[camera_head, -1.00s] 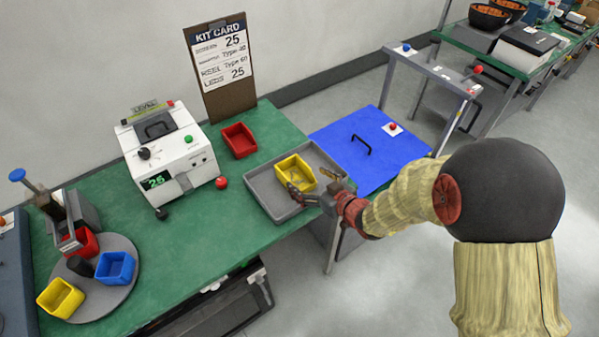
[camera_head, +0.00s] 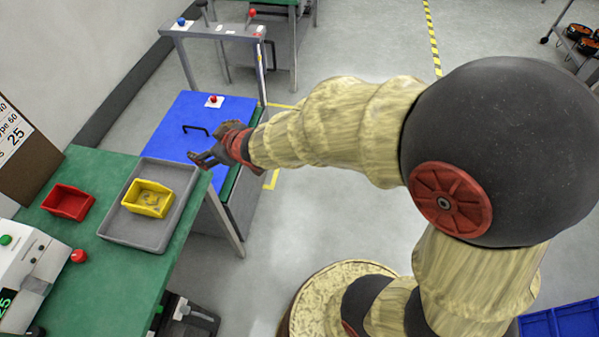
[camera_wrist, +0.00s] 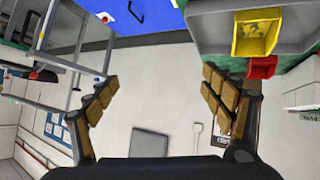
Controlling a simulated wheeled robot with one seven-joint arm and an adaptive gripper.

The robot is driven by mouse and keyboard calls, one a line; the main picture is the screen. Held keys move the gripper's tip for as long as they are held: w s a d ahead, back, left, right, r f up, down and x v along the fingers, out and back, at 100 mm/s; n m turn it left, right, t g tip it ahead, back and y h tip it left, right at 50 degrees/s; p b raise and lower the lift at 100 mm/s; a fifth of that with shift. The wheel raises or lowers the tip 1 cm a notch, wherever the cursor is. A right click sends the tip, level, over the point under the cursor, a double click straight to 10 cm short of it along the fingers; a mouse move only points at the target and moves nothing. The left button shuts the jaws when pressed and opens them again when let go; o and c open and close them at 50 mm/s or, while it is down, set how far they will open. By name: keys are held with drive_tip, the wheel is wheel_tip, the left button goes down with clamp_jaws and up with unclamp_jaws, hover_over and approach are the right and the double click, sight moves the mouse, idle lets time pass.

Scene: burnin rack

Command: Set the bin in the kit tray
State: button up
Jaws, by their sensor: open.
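The yellow bin (camera_head: 148,198) sits upright inside the grey kit tray (camera_head: 150,232) on the green bench, and some small contents show in it. My gripper (camera_head: 205,158) is open and empty, to the right of the tray and above the blue surface, apart from the bin. In the wrist view the two fingers of my gripper (camera_wrist: 160,95) are spread wide with nothing between them. The yellow bin (camera_wrist: 255,35) and the tray (camera_wrist: 212,30) show there at the upper right.
A red bin (camera_head: 68,202) stands on the green bench (camera_head: 105,285) left of the tray. A white device (camera_head: 30,260) with a red knob is at the lower left. A blue-topped unit (camera_head: 190,118) with a black handle adjoins the bench. Open floor lies to the right.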

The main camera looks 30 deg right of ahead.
drive_tip(key=s+d+r+m+h, duration=0.3)
drive_tip(key=s+d+r, duration=0.3)
drive_tip(key=d, duration=0.2)
drive_tip(key=s+d+r+m+g, duration=0.1)
drive_tip(key=s+d+r+g, duration=0.1)
drive_tip(key=s, duration=0.8)
drive_tip(key=s+d+r+m+g, duration=0.2)
drive_tip(key=s, duration=0.9)
drive_tip(key=shift+d+r+g, duration=0.15)
drive_tip(key=shift+d+g, duration=0.05)
drive_tip(key=shift+g, duration=0.2)
drive_tip(key=shift+s, duration=0.1)
